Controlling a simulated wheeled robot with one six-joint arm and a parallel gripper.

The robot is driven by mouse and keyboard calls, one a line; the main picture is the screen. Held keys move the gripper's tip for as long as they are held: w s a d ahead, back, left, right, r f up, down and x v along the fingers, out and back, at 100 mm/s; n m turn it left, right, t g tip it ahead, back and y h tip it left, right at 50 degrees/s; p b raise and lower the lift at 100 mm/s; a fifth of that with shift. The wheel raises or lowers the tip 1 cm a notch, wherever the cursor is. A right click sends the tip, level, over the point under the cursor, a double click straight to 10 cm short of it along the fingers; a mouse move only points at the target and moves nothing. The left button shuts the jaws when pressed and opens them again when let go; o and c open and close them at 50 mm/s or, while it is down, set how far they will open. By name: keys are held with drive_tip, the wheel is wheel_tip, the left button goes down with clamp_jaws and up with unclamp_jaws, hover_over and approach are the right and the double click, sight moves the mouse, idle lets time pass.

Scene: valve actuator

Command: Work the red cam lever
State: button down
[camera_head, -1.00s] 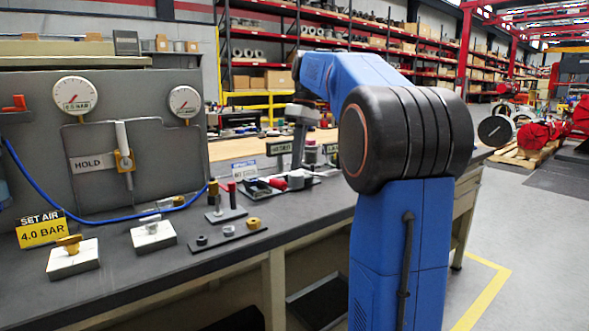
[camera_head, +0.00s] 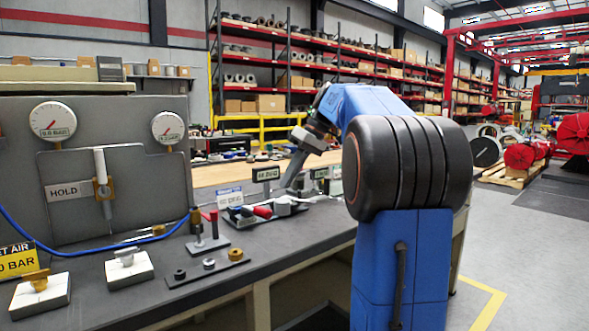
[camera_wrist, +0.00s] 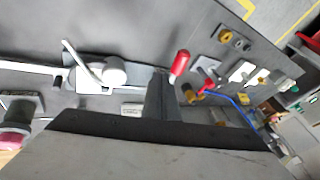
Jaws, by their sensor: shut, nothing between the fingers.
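A red handle (camera_head: 262,211) lies on a dark plate on the bench, beside a grey-white cylindrical part (camera_head: 284,207). In the wrist view a red handle (camera_wrist: 180,65) stands close beside my fingertips, with no clear contact. The white cylinder with a thin bar (camera_wrist: 115,71) is left of them. A small upright red lever (camera_head: 211,215) stands on its own plate further left in the head view. I cannot tell for certain which red handle is the cam lever. My gripper (camera_head: 288,186) is shut and empty, tilted above the dark plate; its fingers (camera_wrist: 160,95) show in the wrist view.
Small signs (camera_head: 266,174) stand behind the plate. A blue hose (camera_head: 90,248) runs along the panel (camera_head: 110,130) with two gauges. A block with a brass knob (camera_head: 40,295) and one with a grey knob (camera_head: 130,268) sit front left.

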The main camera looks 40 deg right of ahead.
sight(256, 212)
drive_tip(key=a+f, duration=0.4)
drive_tip(key=a, duration=0.1)
drive_tip(key=shift+f, duration=0.4)
drive_tip(key=shift+a, duration=0.15)
drive_tip(key=shift+s+a+f, duration=0.2)
drive_tip(key=shift+s+a, duration=0.05)
drive_tip(key=shift+a, duration=0.5)
